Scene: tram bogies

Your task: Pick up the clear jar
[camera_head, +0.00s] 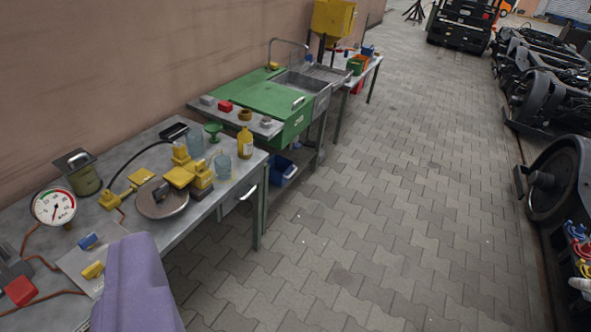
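Two clear, bluish see-through vessels stand on the grey workbench (110,212) at the left. One clear jar (222,166) is near the bench's front right corner, beside yellow blocks and a yellow bottle. The other clear jar (196,144) stands farther back, behind a yellow block that partly covers it. I cannot tell which one the task names. My gripper's fingers do not show in this view.
Yellow blocks (202,176), a yellow bottle (245,143), a green stand (213,131) and a round plate (162,198) crowd the jars. A gauge (54,207) lies left. A green-topped sink bench (262,100) stands beyond. The paved floor (375,190) is clear; bogies (545,90) line the right.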

